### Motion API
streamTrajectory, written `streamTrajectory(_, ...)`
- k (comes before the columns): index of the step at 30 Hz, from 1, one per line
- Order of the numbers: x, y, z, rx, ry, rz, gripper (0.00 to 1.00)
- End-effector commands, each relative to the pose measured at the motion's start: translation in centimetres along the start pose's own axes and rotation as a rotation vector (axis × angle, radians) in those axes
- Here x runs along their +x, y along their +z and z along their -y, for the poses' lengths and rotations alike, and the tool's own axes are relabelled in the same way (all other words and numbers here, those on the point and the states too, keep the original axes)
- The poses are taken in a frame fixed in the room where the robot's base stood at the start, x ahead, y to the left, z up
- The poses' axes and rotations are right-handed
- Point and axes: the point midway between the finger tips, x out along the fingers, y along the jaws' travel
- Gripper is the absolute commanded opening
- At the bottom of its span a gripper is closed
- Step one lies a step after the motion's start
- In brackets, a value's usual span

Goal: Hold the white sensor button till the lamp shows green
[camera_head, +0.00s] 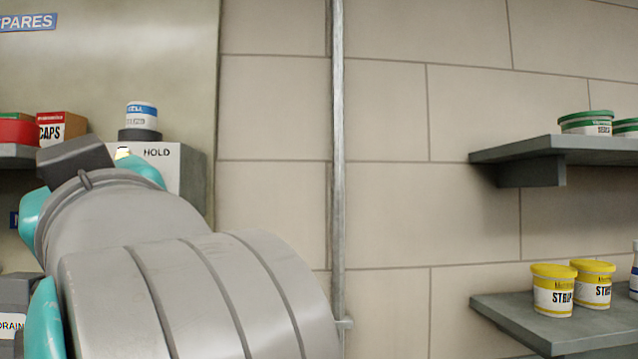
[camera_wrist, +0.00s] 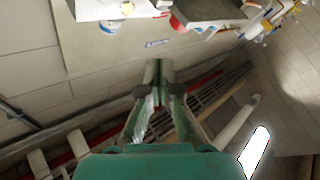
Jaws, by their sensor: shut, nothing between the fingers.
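A white box marked HOLD (camera_head: 160,165) is at the left of the head view, partly hidden by my arm. A small pale, cream-coloured part (camera_head: 122,153) shows on its front; I cannot tell whether it is the button or the lamp. No green light is visible. A white box face, probably the same box, is at the top edge of the wrist view (camera_wrist: 95,10). My gripper (camera_wrist: 157,98) is shut and empty in the wrist view, its fingertips apart from the box. In the head view, my arm hides the fingers.
A blue-and-white can (camera_head: 141,113) stands above the HOLD box. A CAPS carton (camera_head: 60,128) sits on a shelf at the left. A vertical pipe (camera_head: 338,150) runs up the tiled wall. Yellow-lidded tubs (camera_head: 553,293) stand on a right-hand shelf. The wall between is clear.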

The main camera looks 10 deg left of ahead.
Motion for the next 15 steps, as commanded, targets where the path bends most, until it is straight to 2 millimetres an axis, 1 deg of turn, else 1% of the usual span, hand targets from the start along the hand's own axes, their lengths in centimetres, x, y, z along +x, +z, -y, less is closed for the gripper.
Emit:
streamTrajectory(4,0.4,0.3,-0.3,0.000,0.001,0.001,0.00)
streamTrajectory(8,1.2,1.0,-0.9,0.000,0.001,0.003,0.00)
streamTrajectory(15,3.3,2.5,-2.5,0.000,0.001,0.003,0.00)
